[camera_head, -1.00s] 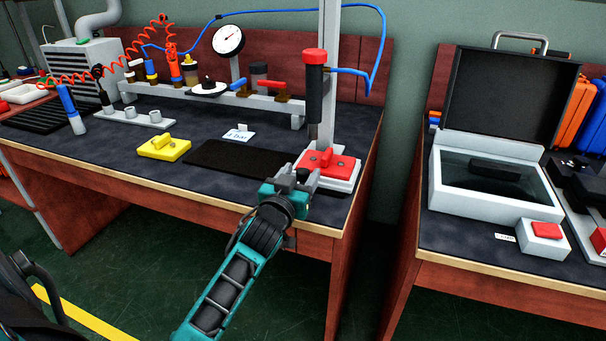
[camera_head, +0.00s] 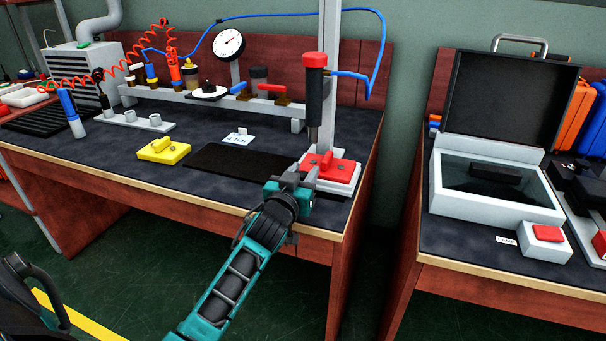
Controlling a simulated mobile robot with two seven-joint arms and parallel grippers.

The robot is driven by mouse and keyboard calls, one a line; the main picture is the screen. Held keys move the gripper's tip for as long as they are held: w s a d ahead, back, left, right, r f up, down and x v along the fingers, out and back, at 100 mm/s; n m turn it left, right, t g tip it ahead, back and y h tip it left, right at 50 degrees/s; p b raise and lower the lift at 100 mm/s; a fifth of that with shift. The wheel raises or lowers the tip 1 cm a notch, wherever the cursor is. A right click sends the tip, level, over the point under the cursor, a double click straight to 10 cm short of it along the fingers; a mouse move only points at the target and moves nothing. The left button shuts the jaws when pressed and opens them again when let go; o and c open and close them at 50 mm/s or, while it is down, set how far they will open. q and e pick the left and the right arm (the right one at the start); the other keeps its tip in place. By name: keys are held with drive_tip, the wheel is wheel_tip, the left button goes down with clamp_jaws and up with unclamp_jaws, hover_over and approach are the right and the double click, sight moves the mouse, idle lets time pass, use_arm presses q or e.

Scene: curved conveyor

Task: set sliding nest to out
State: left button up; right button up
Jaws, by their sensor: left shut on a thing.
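The sliding nest is a red block (camera_head: 340,167) with a raised red grip on a white base (camera_head: 347,184), below the press column with its red-capped black cylinder (camera_head: 314,90). My left gripper (camera_head: 301,178) is at the near left side of the nest, over the front part of the bench. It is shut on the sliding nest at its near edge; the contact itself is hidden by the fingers. My right gripper is not in view.
A black mat (camera_head: 236,162) lies left of the nest, with a yellow block (camera_head: 163,151) beyond it. A rail with valves and a gauge (camera_head: 229,43) stands behind. A second bench at right carries an open-lidded box (camera_head: 480,210). A gap separates the benches.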

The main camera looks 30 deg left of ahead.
use_arm(q)
clamp_jaws()
drive_tip(key=shift+s+a, duration=0.1)
drive_tip(key=shift+a, duration=0.3)
drive_tip(key=s+a+p, duration=0.1)
drive_tip(key=a, duration=0.2)
drive_tip(key=a+p, duration=0.1)
drive_tip(key=a, duration=0.3)
drive_tip(key=s+a+p, duration=0.1)
drive_tip(key=a+p, duration=0.1)
drive_tip(key=a, duration=0.2)
drive_tip(key=shift+s+r, duration=0.2)
drive_tip(key=shift+s, duration=0.15)
drive_tip(key=s+a, duration=0.1)
drive_tip(key=a, duration=0.3)
drive_tip(key=s+a, duration=0.1)
drive_tip(key=a, duration=0.7)
drive_tip(key=shift+s+f, duration=0.15)
drive_tip(key=shift+s, duration=0.25)
drive_tip(key=shift+s+a, duration=0.15)
drive_tip(key=shift+a, duration=0.55)
